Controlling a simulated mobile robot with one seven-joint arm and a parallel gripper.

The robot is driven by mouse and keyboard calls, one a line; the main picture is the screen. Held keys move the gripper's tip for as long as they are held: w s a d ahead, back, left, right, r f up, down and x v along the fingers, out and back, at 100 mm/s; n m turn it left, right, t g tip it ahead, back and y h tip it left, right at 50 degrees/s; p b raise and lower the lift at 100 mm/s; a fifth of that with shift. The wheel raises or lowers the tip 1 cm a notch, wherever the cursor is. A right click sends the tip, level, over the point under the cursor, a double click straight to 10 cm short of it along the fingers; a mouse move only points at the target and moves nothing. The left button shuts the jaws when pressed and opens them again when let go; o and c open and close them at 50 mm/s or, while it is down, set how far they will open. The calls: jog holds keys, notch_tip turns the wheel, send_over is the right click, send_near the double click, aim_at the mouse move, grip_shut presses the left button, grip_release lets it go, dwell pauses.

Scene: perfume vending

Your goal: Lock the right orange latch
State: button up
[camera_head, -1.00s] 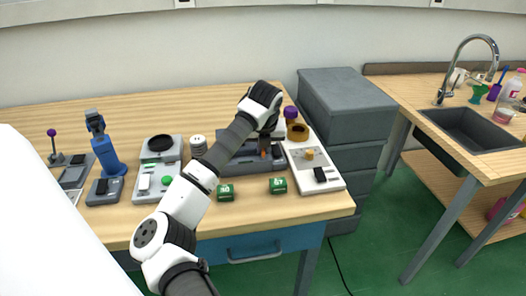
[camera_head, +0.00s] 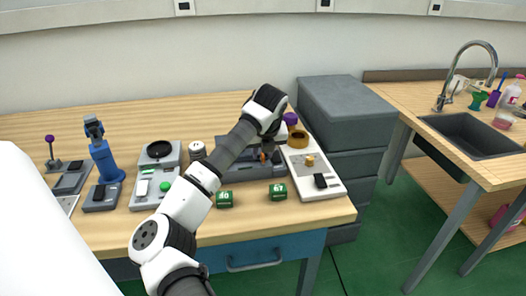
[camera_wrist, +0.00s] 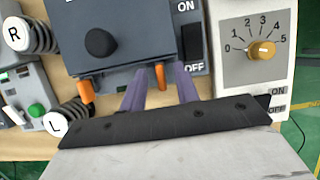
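The right orange latch (camera_wrist: 160,76) stands at the front edge of a grey device (camera_wrist: 120,50) with a black knob, in the wrist view. The left orange latch (camera_wrist: 86,91) is at the same edge, further left. My gripper (camera_wrist: 161,90) is open, with its two purplish fingers apart. In the picture, one finger is on each side of the right latch's lower end; I cannot tell whether either touches it. In the head view, my gripper (camera_head: 270,152) is over the front of the grey device (camera_head: 238,172), and my arm hides part of it.
A white panel with a numbered dial (camera_wrist: 261,50) is close to the right. White knobs marked R (camera_wrist: 28,35) and L (camera_wrist: 68,118) are to the left.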

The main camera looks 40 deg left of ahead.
jog(key=b+v, duration=0.3)
jog(key=v, duration=1)
jog(key=shift+r, duration=0.4)
